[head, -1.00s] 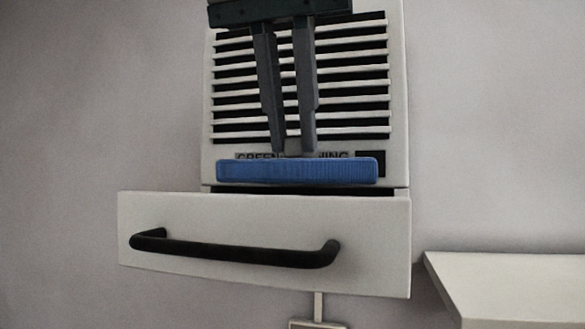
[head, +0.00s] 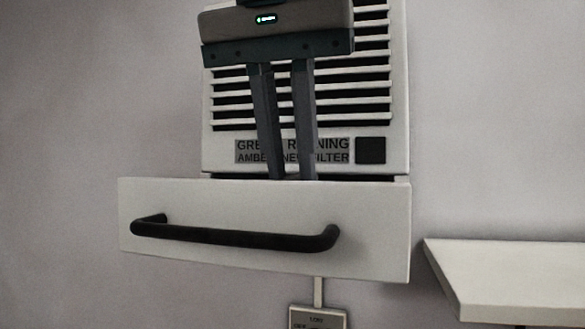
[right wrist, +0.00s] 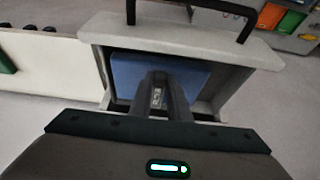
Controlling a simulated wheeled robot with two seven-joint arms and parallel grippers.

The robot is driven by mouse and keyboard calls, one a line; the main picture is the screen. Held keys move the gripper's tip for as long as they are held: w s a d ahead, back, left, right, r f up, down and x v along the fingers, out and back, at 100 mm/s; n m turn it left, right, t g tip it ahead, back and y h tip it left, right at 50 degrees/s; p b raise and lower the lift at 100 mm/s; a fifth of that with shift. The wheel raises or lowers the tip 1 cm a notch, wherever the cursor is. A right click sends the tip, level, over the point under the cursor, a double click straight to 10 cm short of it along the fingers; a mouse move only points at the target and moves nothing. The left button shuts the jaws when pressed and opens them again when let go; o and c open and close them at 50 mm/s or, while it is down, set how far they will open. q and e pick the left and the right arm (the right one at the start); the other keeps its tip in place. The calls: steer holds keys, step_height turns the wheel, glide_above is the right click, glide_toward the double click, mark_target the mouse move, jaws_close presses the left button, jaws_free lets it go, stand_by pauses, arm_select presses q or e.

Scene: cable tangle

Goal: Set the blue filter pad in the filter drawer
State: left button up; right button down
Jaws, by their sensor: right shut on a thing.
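The filter drawer (head: 372,225) is pulled out from the louvred wall unit, with a black bar handle (head: 240,237) on its white front. My right gripper (head: 292,176) points down behind the drawer front, its fingertips hidden there. In the right wrist view, the blue filter pad (right wrist: 130,78) lies flat within the drawer walls, with my right gripper (right wrist: 162,78) shut on it. The fingers cover part of the pad. I cannot tell whether it touches the drawer floor. My left gripper is not in view.
The louvred unit (head: 398,120) has a printed label reading partly "AMBER... FILTER", crossed by my fingers. A white shelf (head: 515,262) stands at the right. A small sign (head: 318,317) hangs below the drawer. Coloured bins (right wrist: 290,20) show in the right wrist view.

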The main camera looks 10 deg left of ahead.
steer(key=shift+w+f+p, duration=0.25)
steer(key=shift+f+p, duration=0.15)
steer(key=shift+f, duration=0.3)
steer(key=shift+f, duration=0.1)
steer(key=c, duration=1.7)
jaws_free()
steer(key=shift+o, duration=0.2)
steer(key=shift+r, duration=0.2)
steer(key=v, duration=1.2)
